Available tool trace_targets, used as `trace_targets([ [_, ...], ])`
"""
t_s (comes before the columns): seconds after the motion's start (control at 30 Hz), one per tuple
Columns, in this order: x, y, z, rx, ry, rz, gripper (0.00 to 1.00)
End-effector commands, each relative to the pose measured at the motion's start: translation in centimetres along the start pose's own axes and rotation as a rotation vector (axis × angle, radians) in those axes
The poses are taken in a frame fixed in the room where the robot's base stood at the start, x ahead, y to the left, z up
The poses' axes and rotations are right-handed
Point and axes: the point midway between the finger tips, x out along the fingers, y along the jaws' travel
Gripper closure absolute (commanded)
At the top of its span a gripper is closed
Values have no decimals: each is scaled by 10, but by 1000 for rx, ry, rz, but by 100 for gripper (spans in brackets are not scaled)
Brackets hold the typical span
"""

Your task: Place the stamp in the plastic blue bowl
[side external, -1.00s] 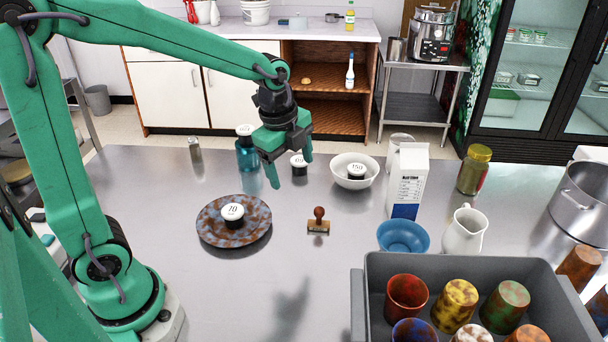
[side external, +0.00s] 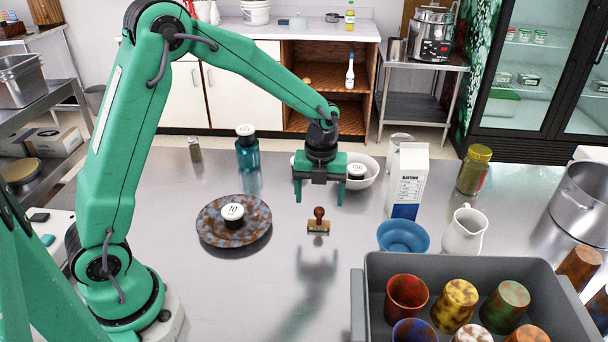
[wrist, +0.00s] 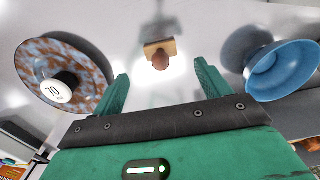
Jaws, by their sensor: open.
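The stamp (side external: 319,222) has a dark reddish-brown knob and a wooden base. It stands upright on the steel table. In the wrist view the stamp (wrist: 159,55) shows beyond the fingertips, between their lines. The blue bowl (side external: 403,237) stands to the right of the stamp, and the wrist view shows it (wrist: 283,70) at the right. My gripper (side external: 320,196) is open and empty, its fingers pointing down above and slightly behind the stamp. In the wrist view both green fingers (wrist: 162,84) are spread apart.
A speckled plate (side external: 232,238) with a weight marked 70 (side external: 233,212) is left of the stamp. A milk carton (side external: 408,182), white bowl (side external: 366,180) and white pitcher (side external: 463,231) stand around the blue bowl. A grey crate of cups (side external: 470,268) is in front. The table before the stamp is clear.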

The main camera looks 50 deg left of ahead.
Motion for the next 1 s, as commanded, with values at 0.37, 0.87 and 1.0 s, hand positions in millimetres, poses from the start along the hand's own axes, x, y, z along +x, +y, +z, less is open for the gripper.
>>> trace_targets([
  [0.37,25,0,0,-2,1,1,24],
  [0.87,54,0,-1,-3,3,3,24],
  [1.0,69,-1,-1,-3,2,2,24],
])
